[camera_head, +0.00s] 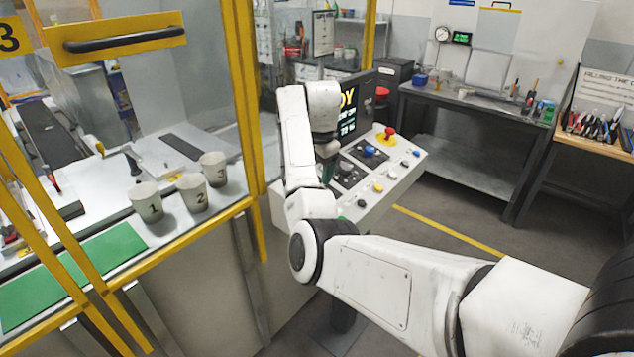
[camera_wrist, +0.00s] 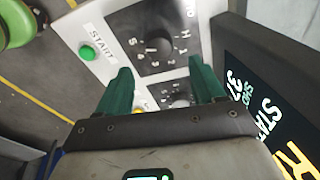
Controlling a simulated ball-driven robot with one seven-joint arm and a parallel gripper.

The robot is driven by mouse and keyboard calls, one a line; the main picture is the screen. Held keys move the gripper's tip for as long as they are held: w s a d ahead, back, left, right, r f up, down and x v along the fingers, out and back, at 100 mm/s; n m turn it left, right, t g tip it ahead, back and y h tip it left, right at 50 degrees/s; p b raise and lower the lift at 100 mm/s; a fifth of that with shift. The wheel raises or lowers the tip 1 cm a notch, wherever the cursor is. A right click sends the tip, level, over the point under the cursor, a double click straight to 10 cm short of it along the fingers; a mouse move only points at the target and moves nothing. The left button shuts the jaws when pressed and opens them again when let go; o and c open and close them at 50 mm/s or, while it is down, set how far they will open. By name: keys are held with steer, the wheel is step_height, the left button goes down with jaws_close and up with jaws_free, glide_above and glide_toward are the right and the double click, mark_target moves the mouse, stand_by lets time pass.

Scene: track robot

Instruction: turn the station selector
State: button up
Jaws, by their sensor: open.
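The control panel (camera_head: 408,158) stands in the middle of the head view, with dark dial plates on its sloped top. In the wrist view, one black selector knob (camera_wrist: 153,45) sits on a dark plate with digits around it. A second dark dial (camera_wrist: 181,98) shows lower, partly hidden by my gripper. Which of them is the station selector I cannot read. My gripper (camera_wrist: 160,66) is open and empty, its green fingers spread over the panel between the two dials. I see no contact with either knob. In the head view my arm mostly hides the gripper.
A green START button (camera_wrist: 89,52) sits beside the upper dial. A red emergency button (camera_head: 389,133) and a lit screen (camera_head: 347,112) are at the panel. A yellow-framed enclosure with numbered cups (camera_head: 146,201) stands left. A workbench (camera_head: 470,103) is behind.

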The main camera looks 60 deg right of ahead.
steer(key=shift+b+v, duration=0.35)
steer(key=shift+v, duration=1.9)
steer(key=shift+f, duration=0.1)
